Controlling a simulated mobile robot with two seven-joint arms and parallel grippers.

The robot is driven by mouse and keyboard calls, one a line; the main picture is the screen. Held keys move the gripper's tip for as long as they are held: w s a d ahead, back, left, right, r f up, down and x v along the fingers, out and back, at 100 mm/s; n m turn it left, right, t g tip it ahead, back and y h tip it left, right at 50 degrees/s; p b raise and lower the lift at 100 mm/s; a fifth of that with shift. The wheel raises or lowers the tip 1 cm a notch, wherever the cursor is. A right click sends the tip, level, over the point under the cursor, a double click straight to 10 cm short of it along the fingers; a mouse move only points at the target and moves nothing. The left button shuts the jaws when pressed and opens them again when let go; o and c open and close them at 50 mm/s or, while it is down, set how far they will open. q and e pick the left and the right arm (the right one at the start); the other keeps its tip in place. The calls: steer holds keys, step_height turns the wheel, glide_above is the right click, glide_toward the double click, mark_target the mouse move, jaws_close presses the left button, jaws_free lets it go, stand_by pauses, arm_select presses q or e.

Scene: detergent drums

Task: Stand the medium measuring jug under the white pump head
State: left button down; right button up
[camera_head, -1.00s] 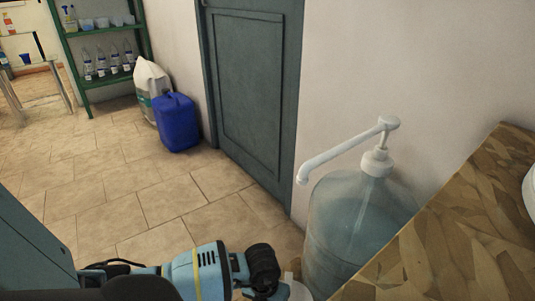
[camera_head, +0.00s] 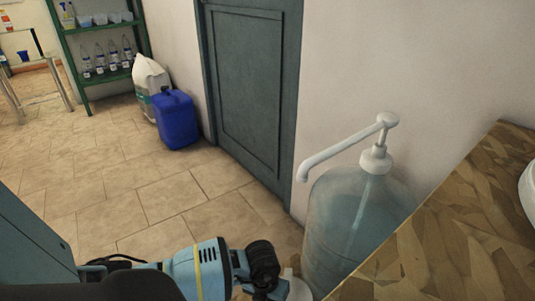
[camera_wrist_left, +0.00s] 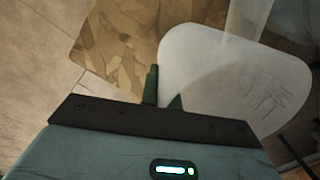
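The pale, translucent measuring jug (camera_wrist_left: 235,75) fills the upper right of the left wrist view. Only a sliver of it (camera_head: 298,289) shows at the bottom of the head view. My left gripper (camera_wrist_left: 163,95) has its dark green fingers close together at the jug's near left edge, seemingly one on each side of its wall. In the head view this gripper (camera_head: 268,287) is mostly hidden by its wrist. The white pump head (camera_head: 380,140) sits on a clear blue drum (camera_head: 345,235). Its spout end (camera_head: 303,175) is above the jug in the picture; depth alignment is unclear. My right gripper is out of view.
A wood-patterned counter (camera_head: 465,220) lies right of the drum. A wood-patterned surface (camera_wrist_left: 115,45) shows beside the jug in the wrist view. The tiled floor between is clear.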

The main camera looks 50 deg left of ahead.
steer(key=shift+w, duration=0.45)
arm_select(q)
steer(key=shift+f, duration=0.45)
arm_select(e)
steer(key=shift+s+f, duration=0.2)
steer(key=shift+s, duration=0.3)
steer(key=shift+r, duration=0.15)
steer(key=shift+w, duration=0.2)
arm_select(q)
steer(key=c, duration=1.9)
jaws_free()
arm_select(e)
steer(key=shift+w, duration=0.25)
